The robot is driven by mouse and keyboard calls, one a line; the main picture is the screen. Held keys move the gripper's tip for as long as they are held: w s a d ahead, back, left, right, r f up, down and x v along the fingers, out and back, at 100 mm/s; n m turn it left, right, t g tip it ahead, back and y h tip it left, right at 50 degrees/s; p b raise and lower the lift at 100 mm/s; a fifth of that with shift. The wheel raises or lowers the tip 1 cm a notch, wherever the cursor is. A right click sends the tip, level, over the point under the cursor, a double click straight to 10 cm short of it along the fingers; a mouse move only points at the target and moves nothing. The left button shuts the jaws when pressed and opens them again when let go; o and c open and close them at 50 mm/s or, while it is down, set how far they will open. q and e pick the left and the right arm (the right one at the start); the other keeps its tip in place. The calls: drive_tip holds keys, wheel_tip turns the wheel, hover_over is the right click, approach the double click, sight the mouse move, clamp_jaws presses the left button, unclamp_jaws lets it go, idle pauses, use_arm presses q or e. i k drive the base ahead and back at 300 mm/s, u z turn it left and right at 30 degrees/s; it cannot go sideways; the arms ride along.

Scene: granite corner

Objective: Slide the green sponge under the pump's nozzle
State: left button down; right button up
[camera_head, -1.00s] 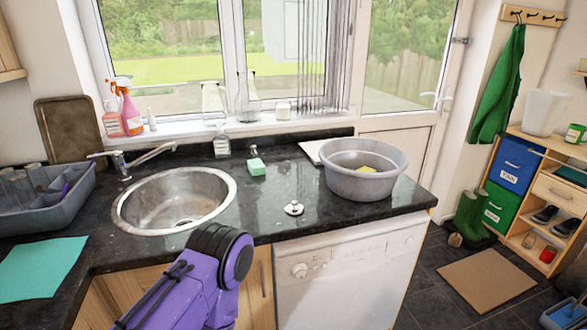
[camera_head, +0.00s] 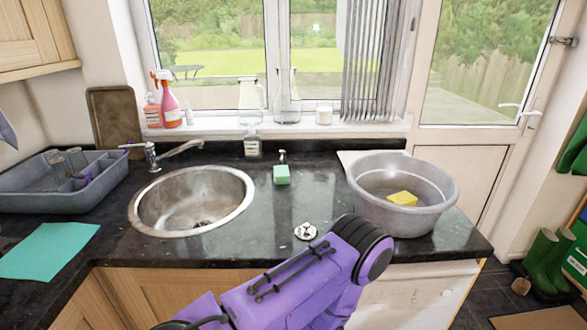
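A green block (camera_head: 281,174), which looks like the sponge, sits on the black counter right of the sink. A small pump top (camera_head: 282,156) shows just behind and above it; I cannot tell whether the two touch or how the nozzle lies over the block. A clear labelled bottle (camera_head: 252,146) with a narrow top stands farther left, behind the sink. A purple arm of mine crosses the bottom of the view in front of the counter. Neither gripper's fingertips show.
The round steel sink (camera_head: 150,215) lies left of the sponge. A grey basin (camera_head: 440,212) holding a yellow sponge (camera_head: 402,198) stands to the right. A metal drain plug (camera_head: 305,231) lies near the front edge. A grey dish rack (camera_head: 30,200) and teal cloth (camera_head: 48,252) are at left.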

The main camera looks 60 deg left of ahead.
sight(281, 174)
drive_tip(key=z, duration=0.05)
drive_tip(key=i, duration=0.1)
drive_tip(key=u, duration=1.3)
